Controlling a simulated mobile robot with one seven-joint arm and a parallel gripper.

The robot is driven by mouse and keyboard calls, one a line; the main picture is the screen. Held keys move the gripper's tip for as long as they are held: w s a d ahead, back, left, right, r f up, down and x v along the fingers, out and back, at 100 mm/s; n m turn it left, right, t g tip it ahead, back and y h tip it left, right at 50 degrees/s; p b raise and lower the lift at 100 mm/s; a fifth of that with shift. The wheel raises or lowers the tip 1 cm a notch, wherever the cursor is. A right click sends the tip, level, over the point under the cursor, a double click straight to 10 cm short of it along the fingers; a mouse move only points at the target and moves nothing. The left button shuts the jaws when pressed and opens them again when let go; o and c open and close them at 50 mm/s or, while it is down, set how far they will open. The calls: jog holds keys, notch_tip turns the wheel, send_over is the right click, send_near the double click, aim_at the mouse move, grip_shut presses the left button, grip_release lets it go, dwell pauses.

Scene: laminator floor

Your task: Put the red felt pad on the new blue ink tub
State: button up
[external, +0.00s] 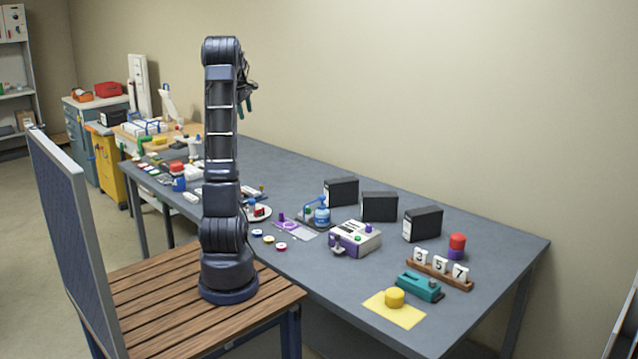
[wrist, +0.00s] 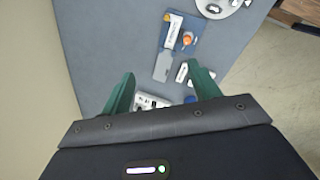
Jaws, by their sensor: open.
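My gripper (external: 245,106) is raised high above the grey table in the external view, its green fingers apart. In the wrist view my gripper (wrist: 161,70) is open, with nothing held between its fingers. A small red piece (external: 259,211) is on a white plate beside my arm. Which is the felt pad, and which tub is the new blue one, I cannot tell.
Small round pots (external: 268,239) lie at the table's front edge. The right back corner is bare.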

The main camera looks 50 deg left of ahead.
jog(key=s+d+r+m, duration=0.15)
jog(key=d+m, duration=0.25)
jog(key=d, duration=0.7)
jog(key=s+d+r+m+t, duration=0.15)
jog(key=d+m, duration=0.25)
jog(key=d, duration=0.6)
jog(key=s+d+r+m+g, duration=0.1)
jog(key=s+d+m, duration=0.15)
jog(key=d, duration=0.85)
jog(key=s+d+f+m+t, duration=0.1)
jog(key=s+d+f+m, duration=0.3)
jog(key=s+d+m, duration=0.2)
jog(key=s+d+f+m, duration=0.5)
jog(key=s+d+m, duration=0.2)
jog(key=s+d, duration=0.4)
jog(key=shift+d+t, duration=0.35)
jog(key=shift+d, duration=0.85)
